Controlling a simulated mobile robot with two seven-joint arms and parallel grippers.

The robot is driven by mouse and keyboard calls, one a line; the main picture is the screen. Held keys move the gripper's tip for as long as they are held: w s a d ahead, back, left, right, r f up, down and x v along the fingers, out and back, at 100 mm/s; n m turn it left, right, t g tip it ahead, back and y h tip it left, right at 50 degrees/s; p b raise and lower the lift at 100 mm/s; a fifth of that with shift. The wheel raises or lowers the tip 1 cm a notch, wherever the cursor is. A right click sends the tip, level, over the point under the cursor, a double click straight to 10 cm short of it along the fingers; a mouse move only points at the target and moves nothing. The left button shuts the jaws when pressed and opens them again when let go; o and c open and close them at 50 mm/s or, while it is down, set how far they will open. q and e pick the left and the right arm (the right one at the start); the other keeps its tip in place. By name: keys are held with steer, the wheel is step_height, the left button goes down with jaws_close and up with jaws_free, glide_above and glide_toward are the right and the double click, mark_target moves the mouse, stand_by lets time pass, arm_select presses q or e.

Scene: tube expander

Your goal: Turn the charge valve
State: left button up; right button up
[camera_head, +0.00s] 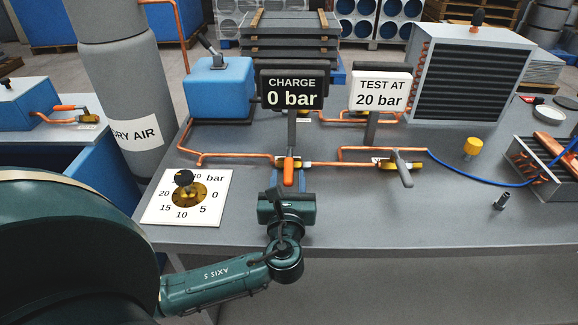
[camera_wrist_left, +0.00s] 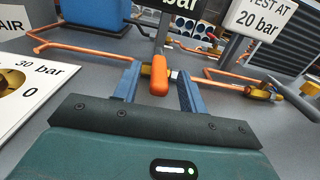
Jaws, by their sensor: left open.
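The charge valve has an orange handle (camera_head: 289,173) on the copper pipe, below the black sign reading "CHARGE 0 bar" (camera_head: 291,91). My left gripper (camera_head: 288,180) is open at the handle. In the left wrist view the orange handle (camera_wrist_left: 159,76) stands between the two blue fingers of my left gripper (camera_wrist_left: 158,88), with gaps visible on both sides. The handle points toward the gripper. The valve body behind the handle is mostly hidden. My right gripper is in neither view.
A second valve with a grey handle (camera_head: 402,168) sits to the right, below the white "TEST AT 20 bar" sign (camera_head: 380,92). A dial plate (camera_head: 155,206) lies left of my arm. A yellow-capped part (camera_head: 471,147) and a small metal fitting (camera_head: 502,201) stand on the right.

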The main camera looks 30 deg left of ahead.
mark_target(288, 168)
arm_select(q)
steer(key=shift+x, duration=2.2)
steer(key=shift+c, duration=0.2)
jaws_close()
